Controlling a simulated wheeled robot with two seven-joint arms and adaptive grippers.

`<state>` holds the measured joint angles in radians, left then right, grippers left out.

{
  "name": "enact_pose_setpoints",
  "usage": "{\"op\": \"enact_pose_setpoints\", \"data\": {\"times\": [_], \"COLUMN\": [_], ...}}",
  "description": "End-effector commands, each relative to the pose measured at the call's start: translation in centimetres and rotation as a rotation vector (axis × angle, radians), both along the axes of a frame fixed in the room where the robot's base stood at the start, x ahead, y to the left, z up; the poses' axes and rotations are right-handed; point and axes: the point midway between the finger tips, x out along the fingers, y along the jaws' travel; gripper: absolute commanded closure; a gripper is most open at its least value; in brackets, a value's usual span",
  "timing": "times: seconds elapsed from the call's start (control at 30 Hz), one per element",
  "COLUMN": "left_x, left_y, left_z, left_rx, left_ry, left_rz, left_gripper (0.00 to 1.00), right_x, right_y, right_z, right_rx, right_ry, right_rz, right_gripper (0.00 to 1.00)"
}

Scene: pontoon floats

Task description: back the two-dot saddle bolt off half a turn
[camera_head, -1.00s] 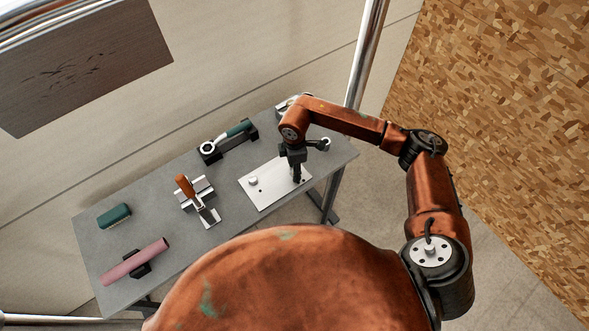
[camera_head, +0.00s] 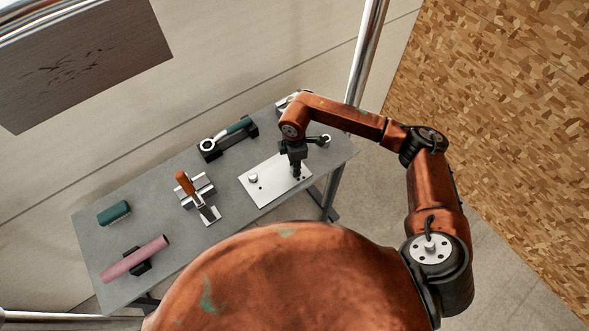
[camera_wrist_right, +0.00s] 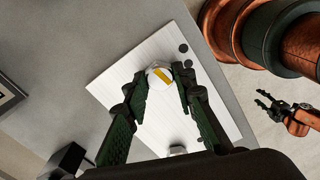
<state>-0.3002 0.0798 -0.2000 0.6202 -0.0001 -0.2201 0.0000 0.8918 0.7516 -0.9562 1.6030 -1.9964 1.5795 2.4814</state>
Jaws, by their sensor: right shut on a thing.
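The pale saddle plate (camera_head: 268,190) lies on the grey table. Two dark dots show on it in the wrist view, beside a pale round bolt head with a yellow bar (camera_wrist_right: 160,74). My right gripper (camera_wrist_right: 161,82) is closed around this bolt head, one finger on each side; in the head view the gripper (camera_head: 297,172) points down at the plate's right part and hides the bolt. A second bolt (camera_head: 253,178) stands at the plate's left end, clear of the gripper. My left gripper (camera_wrist_right: 268,104) shows small at the wrist view's right edge, fingers apart, empty, away from the table.
An orange-handled clamp (camera_head: 196,193) stands left of the plate. A green-handled ring tool (camera_head: 230,137) rests in a dark holder behind. A green block (camera_head: 114,213) and a pink cylinder (camera_head: 134,258) on a dark cradle are at the left. Bare table lies between them.

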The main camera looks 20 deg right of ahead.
Motion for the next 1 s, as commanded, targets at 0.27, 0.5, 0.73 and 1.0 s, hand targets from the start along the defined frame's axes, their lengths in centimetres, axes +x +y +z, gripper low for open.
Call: {"op": "enact_pose_setpoints", "data": {"times": [0.27,0.5,0.73,1.0], "left_x": [-0.1,-0.3,-0.3,-0.3], "left_y": [0.0,0.0,0.0,0.0], "left_z": [-3.1,-5.3,-5.9,-5.9], "left_rx": [0.000,0.000,0.000,0.000], "left_ry": [0.002,0.005,0.006,0.006], "left_rz": [0.000,0.000,0.000,0.000], "left_gripper": [0.60,0.60,0.60,0.60], "right_x": [0.1,0.1,0.0,0.0], "right_y": [-0.1,-0.1,0.0,0.0], "right_z": [-0.3,-0.3,0.0,0.0], "right_rx": [-0.002,-0.002,0.000,0.000], "right_ry": [-0.002,-0.002,-0.001,-0.001], "right_rz": [0.429,0.791,0.950,0.960], "right_gripper": [0.97,0.97,0.97,0.97]}}
